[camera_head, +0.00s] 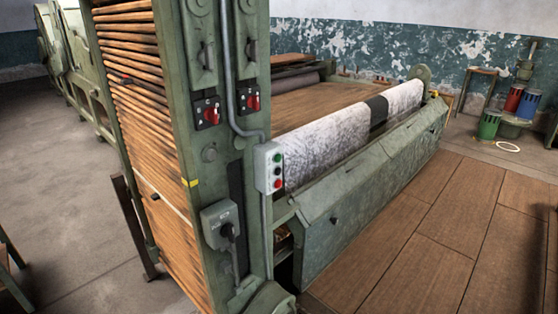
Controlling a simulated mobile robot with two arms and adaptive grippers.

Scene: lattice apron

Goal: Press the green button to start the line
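The green button (277,158) is the top one on a small pale grey control box (262,167). The box is mounted on the front edge of the green machine post (230,120). Below the green button are a dark button and a red button (277,183). A grey conduit runs up from the box along the post. Neither of my grippers shows in this view, and nothing covers the button.
Two red rotary switches (211,113) and a grey lever box (220,224) sit on the post. A slatted lattice (140,110) rises at left. A pale roll (340,140) lies behind the green apron. Brown floor panels (440,230) at right are clear.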

